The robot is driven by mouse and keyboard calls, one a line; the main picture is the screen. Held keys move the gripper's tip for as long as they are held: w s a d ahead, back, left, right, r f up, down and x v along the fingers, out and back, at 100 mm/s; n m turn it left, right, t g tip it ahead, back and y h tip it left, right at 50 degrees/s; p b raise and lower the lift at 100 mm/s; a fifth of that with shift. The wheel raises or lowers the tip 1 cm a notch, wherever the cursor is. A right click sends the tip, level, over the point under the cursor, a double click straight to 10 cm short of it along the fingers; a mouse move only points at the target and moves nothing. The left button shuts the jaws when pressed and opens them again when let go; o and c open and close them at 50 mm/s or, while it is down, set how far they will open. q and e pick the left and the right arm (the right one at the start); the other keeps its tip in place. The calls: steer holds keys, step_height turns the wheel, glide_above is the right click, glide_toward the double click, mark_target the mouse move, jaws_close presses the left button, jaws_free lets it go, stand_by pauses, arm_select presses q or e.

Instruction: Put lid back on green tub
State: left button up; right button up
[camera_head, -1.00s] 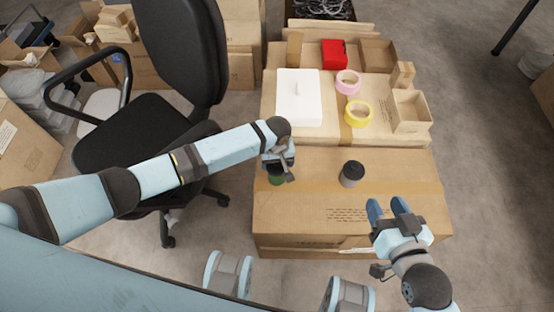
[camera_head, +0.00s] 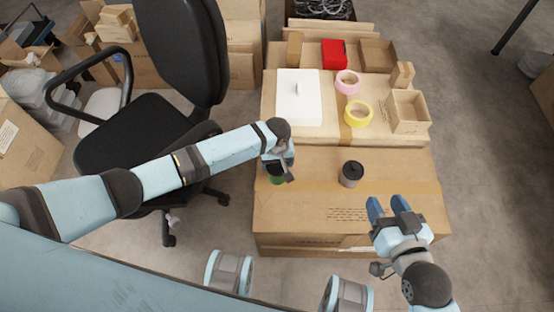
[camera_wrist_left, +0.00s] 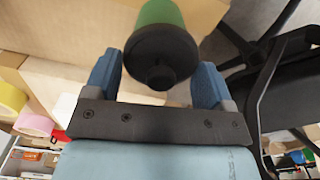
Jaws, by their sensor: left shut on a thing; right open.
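The green tub (camera_head: 277,179) stands on the near large carton, at its left back part. It also shows in the left wrist view (camera_wrist_left: 160,13). A black lid with a small knob (camera_wrist_left: 160,55) sits between the fingers of my left gripper (camera_wrist_left: 157,78), which is shut on it. The lid is lined up with the tub's end; I cannot tell whether it is fully seated or slightly apart. In the head view my left gripper (camera_head: 281,164) partly hides the tub and lid. My right gripper (camera_head: 388,203) is open and empty over the carton's front right.
A grey tub with a dark top (camera_head: 352,174) stands right of the green tub on the near carton (camera_head: 310,215). Behind are a white box (camera_head: 299,97), yellow tape (camera_head: 358,114), pink tape (camera_head: 347,82) and an open small box (camera_head: 408,112). An office chair (camera_head: 135,130) stands at left.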

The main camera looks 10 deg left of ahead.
stand_by(0.3)
arm_select(q)
steer(key=o, duration=0.8)
steer(key=shift+o, duration=0.2)
arm_select(e)
steer(key=shift+f, duration=0.15)
arm_select(q)
step_height(320, 180, up, 3)
steer(key=p, duration=0.3)
step_height(320, 180, up, 4)
steer(key=p, duration=0.5)
steer(key=shift+p, duration=0.3)
arm_select(e)
steer(key=s+d+f+g+h, duration=0.2)
steer(key=d+f+g, duration=0.1)
steer(key=f, duration=0.1)
steer(key=shift+s+f, duration=0.15)
steer(key=shift+f, duration=0.25)
arm_select(q)
steer(key=shift+c, duration=0.2)
